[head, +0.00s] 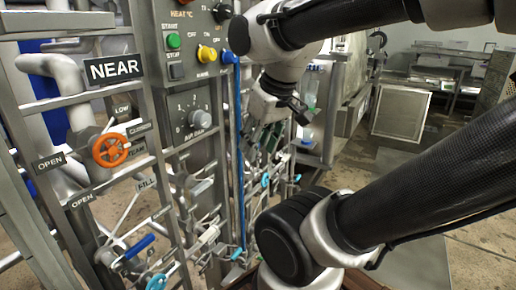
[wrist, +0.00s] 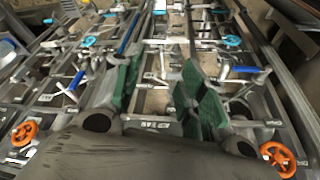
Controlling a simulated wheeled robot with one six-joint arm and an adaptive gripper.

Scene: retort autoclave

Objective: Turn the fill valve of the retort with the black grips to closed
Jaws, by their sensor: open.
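In the head view, the near pipe rack has a FILL label (head: 146,184) with a blue-gripped lever (head: 139,246) below it, slanting up to the right. Blue-gripped levers also show in the wrist view, one at the left (wrist: 77,80) and one at the right (wrist: 245,70). I cannot make out black grips on any lever, so I cannot tell which is the named fill valve. My gripper (wrist: 158,95) is open, its green-padded fingers apart, with nothing seen between them. It points at the racks of valves and is partly hidden by my arm in the head view.
An orange handwheel (head: 110,150) sits under the NEAR sign (head: 113,68). Light-blue handwheels (head: 157,282) sit low on the racks. A grey control panel (head: 190,95) with knobs and buttons stands beside my gripper. Pipes and frames crowd the area; open floor shows at right.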

